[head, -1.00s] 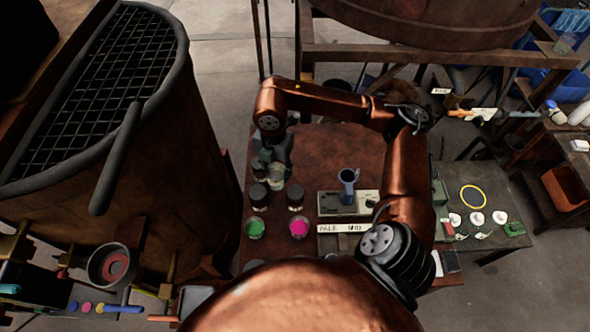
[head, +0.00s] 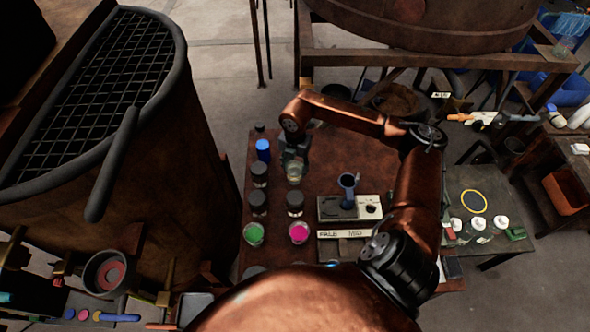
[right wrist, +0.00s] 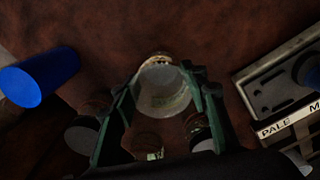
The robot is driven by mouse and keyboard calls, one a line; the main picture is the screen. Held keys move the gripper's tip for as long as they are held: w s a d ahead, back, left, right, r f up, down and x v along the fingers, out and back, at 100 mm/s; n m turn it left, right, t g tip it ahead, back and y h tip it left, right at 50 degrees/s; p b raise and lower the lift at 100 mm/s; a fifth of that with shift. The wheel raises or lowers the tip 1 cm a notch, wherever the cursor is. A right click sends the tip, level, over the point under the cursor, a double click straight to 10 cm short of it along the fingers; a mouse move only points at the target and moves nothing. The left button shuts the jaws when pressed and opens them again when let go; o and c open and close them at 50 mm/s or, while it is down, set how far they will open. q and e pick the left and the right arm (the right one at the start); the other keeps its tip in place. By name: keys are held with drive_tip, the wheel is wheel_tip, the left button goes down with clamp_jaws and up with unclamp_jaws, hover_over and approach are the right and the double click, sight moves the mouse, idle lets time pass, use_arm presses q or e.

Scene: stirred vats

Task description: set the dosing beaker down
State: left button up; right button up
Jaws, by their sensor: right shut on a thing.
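The dosing beaker is a small clear glass beaker (head: 294,173) over the brown table (head: 330,160), beside the dark-lidded jars. My right gripper (head: 294,156) is shut on it. In the right wrist view the beaker (right wrist: 163,92) sits between the two green-black fingers of the gripper (right wrist: 162,78), its round mouth facing the camera. I cannot tell whether its base touches the table. My left gripper is not in view.
Dark-lidded jars (head: 259,175) stand left of and nearer than the beaker, with a blue cylinder (head: 263,150) behind. A pale device (head: 333,211) holding a blue-grey cup (head: 347,186) is to the right. Bare tabletop lies between.

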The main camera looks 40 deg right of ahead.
drive_tip(key=shift+f, duration=0.45)
drive_tip(key=shift+f, duration=0.15)
drive_tip(key=o, duration=1.2)
wheel_tip(320, 180, up, 12)
drive_tip(key=shift+r+p, duration=0.15)
drive_tip(key=shift+p, duration=0.2)
